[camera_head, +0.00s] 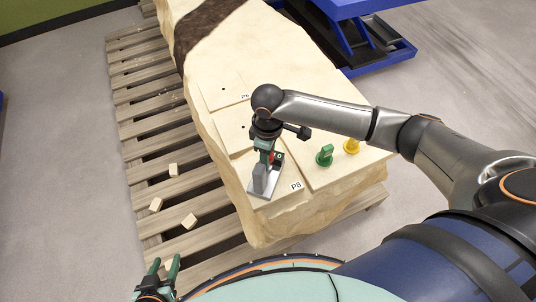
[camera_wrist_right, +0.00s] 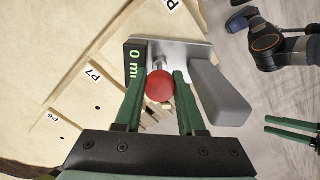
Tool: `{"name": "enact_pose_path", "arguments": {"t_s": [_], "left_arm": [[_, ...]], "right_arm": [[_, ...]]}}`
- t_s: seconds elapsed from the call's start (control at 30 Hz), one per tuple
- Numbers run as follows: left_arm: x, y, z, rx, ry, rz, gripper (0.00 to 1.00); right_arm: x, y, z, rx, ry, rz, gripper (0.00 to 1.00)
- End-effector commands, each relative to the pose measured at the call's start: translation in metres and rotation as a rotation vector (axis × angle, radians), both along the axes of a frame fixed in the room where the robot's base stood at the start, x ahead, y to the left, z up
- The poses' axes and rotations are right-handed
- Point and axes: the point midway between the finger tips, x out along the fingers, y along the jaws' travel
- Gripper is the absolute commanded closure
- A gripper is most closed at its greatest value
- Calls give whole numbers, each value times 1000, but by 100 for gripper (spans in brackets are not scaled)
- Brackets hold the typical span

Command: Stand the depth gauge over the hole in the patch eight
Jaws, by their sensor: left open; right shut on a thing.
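The depth gauge (camera_head: 262,181) has a flat grey base, a grey upright block, a red knob and a dark display reading 0 mm. My right gripper (camera_head: 270,153) is shut on it from above; in the right wrist view my green fingers (camera_wrist_right: 160,84) flank the red knob. The gauge is over patch eight (camera_head: 289,194), labelled P8, near the front of the stone block. I cannot tell whether its base touches the patch. The hole in patch eight is hidden. My left gripper (camera_head: 163,265) is open and empty at the bottom left, apart from the stone.
The pale stone block (camera_head: 330,179) lies on a wooden pallet (camera_head: 135,98). A green knobbed piece (camera_head: 325,155) and a yellow one (camera_head: 351,147) stand right of the gauge. Loose wooden blocks (camera_head: 189,221) lie on the pallet. A blue lift (camera_head: 365,45) stands behind.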

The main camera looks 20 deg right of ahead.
Motion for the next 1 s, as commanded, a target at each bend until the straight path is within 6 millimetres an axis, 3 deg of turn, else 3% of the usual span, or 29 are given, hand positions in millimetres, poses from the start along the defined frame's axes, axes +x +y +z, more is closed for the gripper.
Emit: {"name": "enact_pose_path", "arguments": {"t_s": [0.4, 0.43, 0.73, 1.0], "left_arm": [[0, 0, -1, 0, 0, 0, 50], [0, 0, -1, 0, 0, 0, 50], [0, 0, -1, 0, 0, 0, 50], [0, 0, -1, 0, 0, 0, 50]], "right_arm": [[1, 1, -6, 3, -3, 1, 100], [1, 1, -6, 3, -3, 1, 59], [0, 0, -7, 1, -1, 0, 26], [-1, 0, -7, -2, 3, 0, 26]]}}
